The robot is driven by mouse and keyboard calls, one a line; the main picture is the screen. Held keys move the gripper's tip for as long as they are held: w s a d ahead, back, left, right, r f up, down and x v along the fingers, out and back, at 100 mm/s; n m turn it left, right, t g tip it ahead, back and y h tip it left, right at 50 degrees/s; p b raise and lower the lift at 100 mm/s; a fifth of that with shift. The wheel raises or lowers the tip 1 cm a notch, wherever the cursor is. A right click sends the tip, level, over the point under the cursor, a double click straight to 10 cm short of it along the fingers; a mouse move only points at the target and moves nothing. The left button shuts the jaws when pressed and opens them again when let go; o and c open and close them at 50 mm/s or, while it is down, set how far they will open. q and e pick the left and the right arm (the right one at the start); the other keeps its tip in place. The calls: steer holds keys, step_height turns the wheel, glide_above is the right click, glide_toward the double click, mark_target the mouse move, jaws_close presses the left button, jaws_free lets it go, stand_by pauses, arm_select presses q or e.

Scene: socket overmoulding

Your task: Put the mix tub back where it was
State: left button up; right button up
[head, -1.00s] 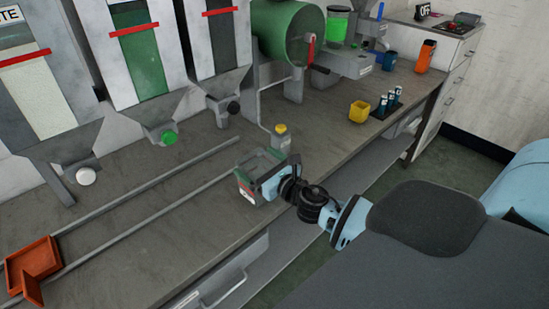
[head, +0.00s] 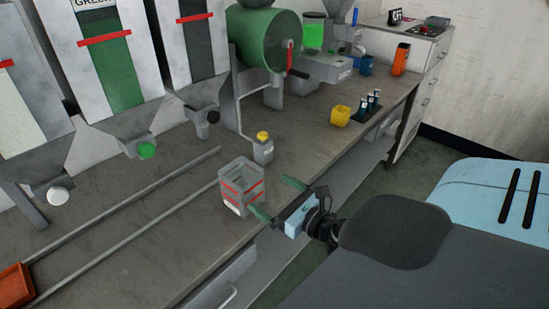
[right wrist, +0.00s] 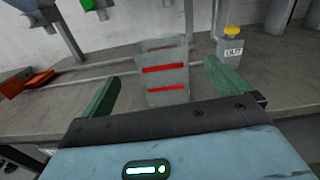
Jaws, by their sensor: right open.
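The mix tub (head: 242,188) is a clear square tub with red bands. It stands upright on the bench near the front edge, just right of the rails' ends. It also shows in the right wrist view (right wrist: 164,76), ahead of and between the fingers. My right gripper (head: 277,198) is open and empty, with its green fingers apart, to the right of the tub and clear of it. In the right wrist view the two fingers (right wrist: 160,88) are spread wide. My left gripper is not in view.
Two rails (head: 125,208) run left to an orange tray (head: 14,290). A yellow cup (head: 340,115) and a rack of small vials (head: 369,110) stand farther right. Hoppers line the back.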

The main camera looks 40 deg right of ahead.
steer(key=s+a+f+m+g+h, duration=0.1)
steer(key=s+a+f+m+g, duration=0.2)
steer(key=s+f+m, duration=0.5)
steer(key=s+a+f+m+g, duration=0.25)
steer(key=s+f+m, duration=0.25)
steer(key=f+m, duration=0.5)
steer(key=s+a+f+m+g, duration=0.1)
steer(key=s+a+f+m, duration=0.2)
steer(key=s+m, duration=0.2)
steer(key=s+a+f+m+g+y, duration=0.1)
steer(key=s+a+f+m+g, duration=0.1)
steer(key=s+a+m, duration=0.2)
steer(key=s+a+f+m+g, duration=0.2)
steer(key=s+a+f+m, duration=0.1)
steer(key=s+m, duration=0.4)
steer(key=shift+s+a+f+m+y, duration=0.35)
steer(key=shift+s+m+y, duration=0.05)
steer(key=shift+m, duration=0.5)
